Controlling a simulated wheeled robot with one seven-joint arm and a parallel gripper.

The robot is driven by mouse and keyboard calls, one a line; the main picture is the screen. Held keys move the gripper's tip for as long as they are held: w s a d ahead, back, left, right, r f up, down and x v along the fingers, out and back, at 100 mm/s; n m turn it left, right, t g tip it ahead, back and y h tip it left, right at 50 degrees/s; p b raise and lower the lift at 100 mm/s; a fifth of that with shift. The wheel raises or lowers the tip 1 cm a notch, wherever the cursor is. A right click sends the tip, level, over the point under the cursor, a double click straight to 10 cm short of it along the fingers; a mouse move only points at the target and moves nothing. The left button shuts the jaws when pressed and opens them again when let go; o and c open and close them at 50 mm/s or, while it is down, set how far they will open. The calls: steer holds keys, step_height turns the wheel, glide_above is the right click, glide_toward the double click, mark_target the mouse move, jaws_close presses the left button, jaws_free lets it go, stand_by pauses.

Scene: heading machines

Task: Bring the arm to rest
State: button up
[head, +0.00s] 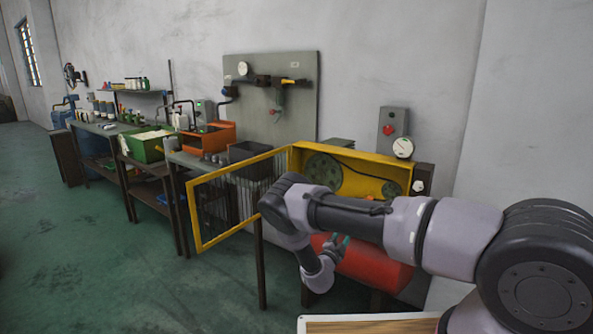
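My arm reaches in from the right edge, bends at its elbow in front of the open yellow guard, and folds down and back toward the red tank. The end with my gripper (338,244) is small and dark, close in front of the red tank (373,267) in the picture. A bit of teal shows by it. I cannot make out its fingers, whether it touches the tank, or whether it holds anything.
The yellow mesh door (197,219) stands swung open left of the yellow housing (345,156) with its pulleys. Benches with a green bin (148,150) and an orange machine (208,137) line the wall. Green floor is clear at left.

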steer(key=w+d+r+m+g+y, duration=0.1)
steer(key=w+r+g+y, duration=0.2)
steer(key=r, duration=0.7)
steer(key=w+r+g+y, duration=0.15)
steer(key=w+r, duration=0.35)
steer(key=r, duration=0.5)
steer(key=s+d+r+n+g+y, duration=0.1)
steer(key=s+r+n+y, duration=0.2)
steer(key=r, duration=0.7)
steer(key=s+r+n+g+y, duration=0.15)
steer(key=s+r, duration=0.35)
steer(key=r, duration=0.5)
steer(key=s+d+r+n+y, duration=0.1)
steer(key=s+r+n+y, duration=0.15)
steer(key=s+r, duration=0.5)
steer(key=s+d+r+n+y, duration=0.1)
steer(key=s+r+n+y, duration=0.2)
steer(key=s, duration=0.7)
steer(key=s+d+r+n+g+h, duration=0.1)
steer(key=s+n, duration=0.1)
steer(key=s, duration=0.9)
steer(key=s+d+r+n+g+h, duration=0.1)
steer(key=s+n+g, duration=0.1)
steer(key=s, duration=0.9)
steer(key=shift+s+d+n, duration=0.3)
steer(key=shift+d+n, duration=0.1)
steer(key=shift+n, duration=0.2)
